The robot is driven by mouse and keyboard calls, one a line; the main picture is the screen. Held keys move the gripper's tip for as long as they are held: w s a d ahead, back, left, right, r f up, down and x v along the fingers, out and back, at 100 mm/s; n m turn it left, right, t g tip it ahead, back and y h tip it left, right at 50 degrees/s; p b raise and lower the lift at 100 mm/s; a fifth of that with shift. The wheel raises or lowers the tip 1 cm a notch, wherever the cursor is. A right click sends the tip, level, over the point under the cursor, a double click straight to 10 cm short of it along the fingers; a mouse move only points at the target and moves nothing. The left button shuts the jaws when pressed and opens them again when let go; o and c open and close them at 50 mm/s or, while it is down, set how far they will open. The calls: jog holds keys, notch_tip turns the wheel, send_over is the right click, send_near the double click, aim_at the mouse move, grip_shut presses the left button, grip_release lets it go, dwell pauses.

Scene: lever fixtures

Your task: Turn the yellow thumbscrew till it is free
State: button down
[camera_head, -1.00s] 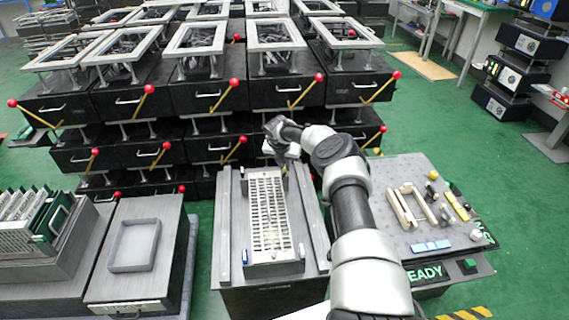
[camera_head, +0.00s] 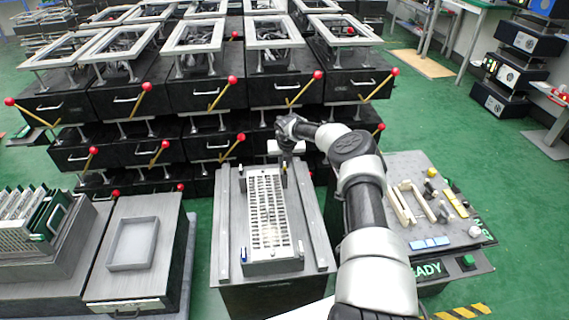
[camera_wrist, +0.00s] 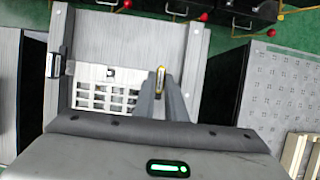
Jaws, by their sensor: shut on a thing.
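The yellow thumbscrew (camera_wrist: 160,80) shows in the wrist view as a narrow, dark-edged yellow strip between my fingertips. It stands at the upper right corner of the slotted white plate (camera_wrist: 104,96) there. My gripper (camera_wrist: 162,88) is shut on it, one finger on each side. In the head view my gripper (camera_head: 286,172) points down at the far right corner of the slotted plate (camera_head: 267,215), and the thumbscrew is hidden there. The lower part of the screw cannot be seen.
The plate lies between two raised grey rails on a grey bench (camera_head: 228,225). A dark clamp-like part (camera_wrist: 54,65) stands left in the wrist view. To the right is a perforated board (camera_head: 400,170) with small parts. Black drawer units (camera_head: 205,97) with red-knobbed levers stand behind.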

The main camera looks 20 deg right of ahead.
jog(key=c, duration=1.8)
grip_release()
jog(key=shift+r, duration=0.15)
jog(key=p+v, duration=0.5)
jog(key=v, duration=1.2)
jog(key=shift+r, duration=0.1)
